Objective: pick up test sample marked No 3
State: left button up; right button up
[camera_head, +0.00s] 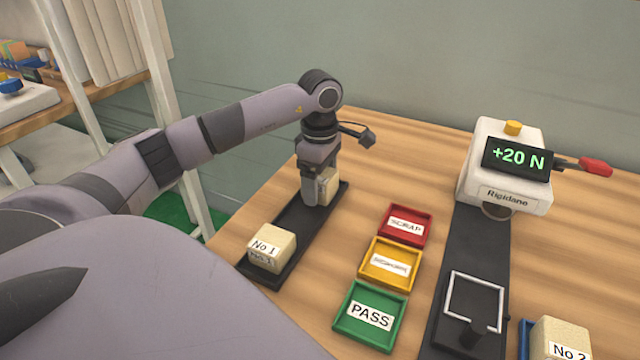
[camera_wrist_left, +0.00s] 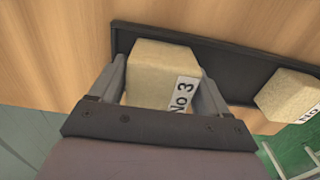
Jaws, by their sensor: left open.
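The test sample marked No 3 (camera_wrist_left: 160,72) is a beige foam block with a white label. It stands at the far end of the black tray (camera_head: 293,219). My left gripper (camera_head: 318,192) is lowered over it from above. In the left wrist view the two open fingers stand on either side of the sample (camera_wrist_left: 162,90), and I cannot tell whether they touch it. In the head view the gripper hides part of the sample (camera_head: 330,187). My right gripper is not in view.
The No 1 sample (camera_head: 272,248) sits at the tray's near end. Red SCRAP (camera_head: 405,225), yellow (camera_head: 390,263) and green PASS (camera_head: 369,316) trays lie to the right. A tester (camera_head: 505,165) reading +20 N stands beyond them. The No 2 sample (camera_head: 561,339) is at the lower right.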

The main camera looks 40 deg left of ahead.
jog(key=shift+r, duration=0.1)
pick_arm(q)
jog(key=c, duration=0.7)
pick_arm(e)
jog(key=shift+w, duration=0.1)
pick_arm(q)
notch_tip(320, 180, up, 12)
jog(key=shift+p, duration=0.5)
jog(key=shift+r+p, duration=1.6)
jog(key=shift+r, duration=2.45)
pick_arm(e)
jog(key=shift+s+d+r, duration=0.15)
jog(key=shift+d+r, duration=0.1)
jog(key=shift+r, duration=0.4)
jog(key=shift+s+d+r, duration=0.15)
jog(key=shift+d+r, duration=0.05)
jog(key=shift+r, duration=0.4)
